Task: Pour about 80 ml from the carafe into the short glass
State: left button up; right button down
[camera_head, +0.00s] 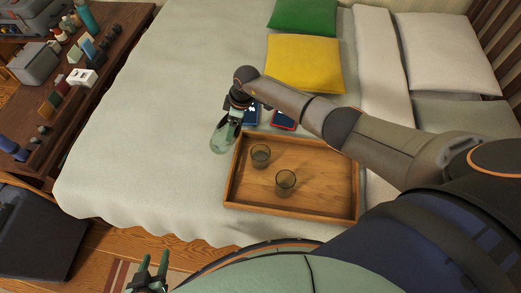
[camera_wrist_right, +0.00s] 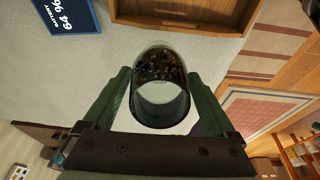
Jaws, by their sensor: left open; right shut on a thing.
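The carafe (camera_head: 221,139), greenish and see-through, is at the tray's left edge in the head view. My right gripper (camera_head: 233,117) is shut on it, and the right wrist view shows the carafe (camera_wrist_right: 161,92) between the two fingers. How much liquid it holds is unclear. Two dark see-through glasses stand upright on the wooden tray (camera_head: 290,212): a far-left glass (camera_head: 261,156) and a nearer glass (camera_head: 285,183). I cannot tell which is the short one. The carafe is left of both, apart from them. My left gripper (camera_head: 148,273) is open and empty at the lower left.
The tray lies on a bed (camera_head: 150,150). Two small dark-blue devices (camera_head: 283,120) lie behind the tray, partly hidden by my right arm. Yellow (camera_head: 305,63) and green (camera_head: 303,15) pillows lie farther back. A cluttered wooden table (camera_head: 100,60) stands left. The bed left of the carafe is clear.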

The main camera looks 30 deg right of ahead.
jog(key=shift+w+a+r+g+h+b, duration=0.2)
jog(key=shift+w+a+g+h+b, duration=0.25)
jog(key=shift+h+b, duration=0.25)
jog(key=b, duration=0.2)
jog(key=g+h+b, duration=0.1)
jog(key=b, duration=0.2)
jog(key=shift+w+a+f, duration=0.2)
jog(key=shift+a+f, duration=0.05)
jog(key=shift+a, duration=0.15)
jog(key=shift+w+a+g+h+b, duration=0.1)
jog(key=shift+g+h+b, duration=0.25)
jog(key=shift+b, duration=0.8)
jog(key=shift+r+h+b, duration=0.15)
jog(key=shift+h+b, duration=0.1)
jog(key=shift+b, duration=0.05)
